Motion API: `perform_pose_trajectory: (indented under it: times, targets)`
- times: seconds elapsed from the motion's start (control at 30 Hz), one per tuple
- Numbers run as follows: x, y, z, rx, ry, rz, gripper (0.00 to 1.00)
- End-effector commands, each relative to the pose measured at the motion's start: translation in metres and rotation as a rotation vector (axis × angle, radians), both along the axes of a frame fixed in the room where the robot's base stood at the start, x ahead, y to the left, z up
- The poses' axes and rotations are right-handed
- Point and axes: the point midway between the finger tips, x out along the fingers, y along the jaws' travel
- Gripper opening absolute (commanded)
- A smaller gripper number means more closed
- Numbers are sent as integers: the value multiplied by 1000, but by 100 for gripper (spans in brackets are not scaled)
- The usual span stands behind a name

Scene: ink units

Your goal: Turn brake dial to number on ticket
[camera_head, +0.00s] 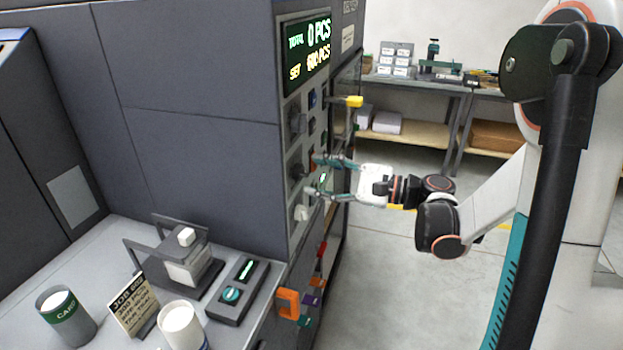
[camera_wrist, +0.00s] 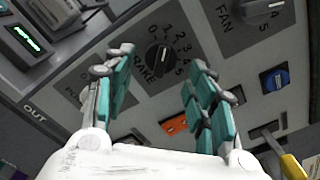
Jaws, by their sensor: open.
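The brake dial (camera_wrist: 160,56) is a round black knob on a dark plate marked BRAKE, with numbers 0 to 5 around it; I cannot read its pointer setting surely. In the head view it is the middle knob (camera_head: 297,171) on the machine's panel. My gripper (camera_wrist: 163,62) is open, with its teal-padded fingers on either side of the dial in the wrist view and nothing between them; contact cannot be told. In the head view my gripper (camera_head: 314,175) is at the panel. The job ticket (camera_head: 132,306) stands on the grey counter; its smaller lines are not legible.
The FAN dial (camera_wrist: 262,8) is at the upper right in the wrist view. A blue button (camera_wrist: 274,79), an orange switch (camera_wrist: 174,125) and a yellow handle (camera_wrist: 293,167) are close by. A display (camera_head: 307,49) tops the panel. The floor right of the machine is clear.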

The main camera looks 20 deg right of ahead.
Motion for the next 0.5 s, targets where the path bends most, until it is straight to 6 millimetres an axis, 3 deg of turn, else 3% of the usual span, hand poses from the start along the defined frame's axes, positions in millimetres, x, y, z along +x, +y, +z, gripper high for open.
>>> perform_pose_trajectory:
  times: [0.2,0.5]
  targets:
    - [12,18,0,0,0,1,51]
    - [15,21,0,0,0,0,51]
